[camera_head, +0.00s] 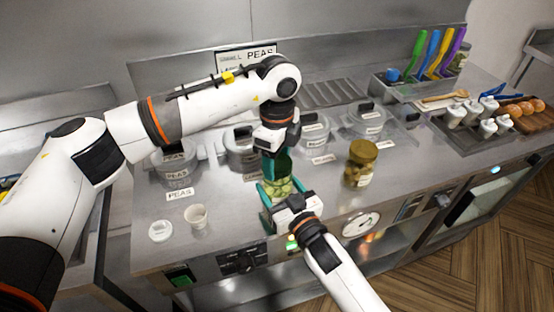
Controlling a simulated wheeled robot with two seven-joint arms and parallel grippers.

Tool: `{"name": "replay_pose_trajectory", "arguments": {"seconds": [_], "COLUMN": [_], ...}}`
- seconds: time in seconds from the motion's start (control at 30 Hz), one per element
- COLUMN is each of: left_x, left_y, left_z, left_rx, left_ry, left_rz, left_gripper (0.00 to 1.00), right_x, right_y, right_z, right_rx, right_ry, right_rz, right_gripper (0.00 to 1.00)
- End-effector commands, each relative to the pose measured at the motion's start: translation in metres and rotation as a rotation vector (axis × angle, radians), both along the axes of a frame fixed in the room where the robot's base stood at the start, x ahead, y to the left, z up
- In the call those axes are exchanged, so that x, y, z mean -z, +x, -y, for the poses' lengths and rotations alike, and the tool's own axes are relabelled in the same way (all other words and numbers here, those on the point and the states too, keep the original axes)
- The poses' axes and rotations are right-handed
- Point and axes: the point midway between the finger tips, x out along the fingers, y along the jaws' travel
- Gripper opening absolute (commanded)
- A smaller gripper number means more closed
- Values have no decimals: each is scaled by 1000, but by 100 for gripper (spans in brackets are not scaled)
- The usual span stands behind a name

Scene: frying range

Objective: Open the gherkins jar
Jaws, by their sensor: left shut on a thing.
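A jar with pale green contents (281,189), which I take to be the gherkins jar, stands upright near the front of the steel counter. Its label cannot be read. A dark green lid (284,164) shows at its top; I cannot tell whether it has turned. My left gripper (279,160) comes down from above and is shut on the lid. My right gripper (281,194) reaches in from the front, its teal fingers on both sides of the jar's body, seemingly touching it. The jar's lower front is partly hidden by the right gripper.
A gold-lidded jar (360,162) stands to the right. Several clear lidded tubs line the back, including one at right (369,120). A small cup (196,216) and a white round container (160,231) stand front left. A utensil rack (400,84) is at the back right.

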Motion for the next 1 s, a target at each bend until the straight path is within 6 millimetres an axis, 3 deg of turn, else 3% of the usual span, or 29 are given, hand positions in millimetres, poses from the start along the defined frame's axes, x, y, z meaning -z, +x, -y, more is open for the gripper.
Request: {"name": "replay_pose_trajectory", "arguments": {"seconds": [0.57,1.0], "left_x": [-9,-48], "left_y": [0,0], "left_z": [0,0], "left_rx": [1,0], "left_ry": [0,0], "left_rz": [-1,-1], "left_gripper": [33,33], "right_x": [1,1], "right_y": [0,0], "right_z": [0,0], "right_rx": [0,0], "right_ry": [0,0], "right_rz": [-4,-4], "right_gripper": [6,6]}}
